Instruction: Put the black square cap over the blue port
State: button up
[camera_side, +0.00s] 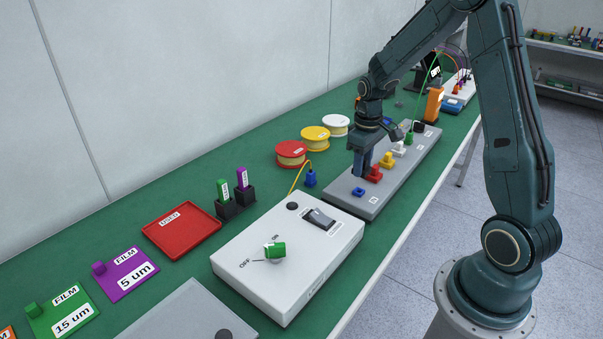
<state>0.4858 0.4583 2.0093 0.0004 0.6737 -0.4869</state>
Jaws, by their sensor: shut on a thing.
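My gripper (361,173) points down over the near-left part of a long grey panel (383,199). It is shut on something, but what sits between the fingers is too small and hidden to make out. The blue port (358,191) sits low on the panel, just below and in front of the fingertips. A red block (374,175) stands right beside the fingers. A small black square piece (419,126) shows at the panel's far end. I cannot tell whether it is the cap.
Yellow (387,160), white (399,149) and green (409,139) pieces stand in a row on the panel. A grey switch box (268,284) is nearer. A blue plug (310,178) on a yellow cable and spools (291,153) lie left. Green table is bare between.

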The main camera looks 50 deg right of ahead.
send_over(359, 193)
jog(key=shift+f, duration=2.3)
jog(key=shift+f, duration=1)
dwell(0.4)
jog(key=o, duration=1)
jog(key=shift+r, duration=0.1)
notch_tip(359, 193, up, 13)
jog(key=shift+f, duration=0.15)
jog(key=shift+r, duration=0.5)
